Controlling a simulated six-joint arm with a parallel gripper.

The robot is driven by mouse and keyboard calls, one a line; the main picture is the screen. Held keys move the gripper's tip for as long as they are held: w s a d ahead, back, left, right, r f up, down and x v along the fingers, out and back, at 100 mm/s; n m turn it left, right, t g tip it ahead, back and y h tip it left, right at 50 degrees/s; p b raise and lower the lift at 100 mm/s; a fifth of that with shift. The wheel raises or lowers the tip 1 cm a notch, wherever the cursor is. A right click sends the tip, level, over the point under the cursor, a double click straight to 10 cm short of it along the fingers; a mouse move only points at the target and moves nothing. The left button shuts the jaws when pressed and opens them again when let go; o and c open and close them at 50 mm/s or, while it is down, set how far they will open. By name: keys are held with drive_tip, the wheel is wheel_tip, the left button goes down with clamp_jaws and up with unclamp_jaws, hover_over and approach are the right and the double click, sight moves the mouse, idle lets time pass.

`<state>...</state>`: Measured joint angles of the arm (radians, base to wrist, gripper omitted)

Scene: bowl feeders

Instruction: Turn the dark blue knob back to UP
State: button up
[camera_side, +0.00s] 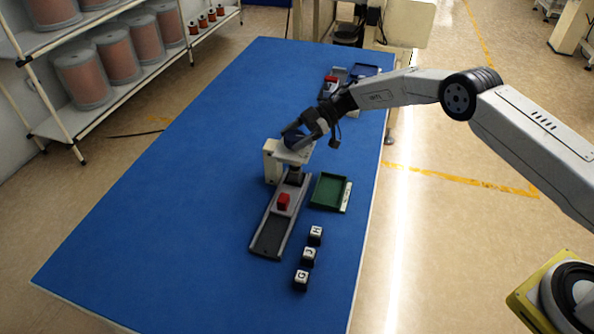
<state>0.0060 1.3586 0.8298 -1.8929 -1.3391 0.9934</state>
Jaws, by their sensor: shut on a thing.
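The dark blue knob (292,139) sits on top of a pale press-like fixture (272,163) near the middle of the blue table. My gripper (300,132) reaches it from the upper right and is shut on the knob, with the fingers partly covering it. Any UP mark and the knob's exact angle are too small to make out.
A grey track (268,242) with a red block (283,201) runs forward from the fixture. A green tray (328,192) lies to its right. Several lettered black blocks (309,256) stand in front. Another track and a blue tray (366,70) are at the back. The table's left side is clear.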

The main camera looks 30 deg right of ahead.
drive_tip(key=shift+a+r+n+g, duration=0.1)
drive_tip(key=shift+r+n+g, duration=0.05)
drive_tip(key=shift+n+g, duration=0.55)
drive_tip(key=o, duration=1.1)
drive_tip(key=shift+v, duration=3.95)
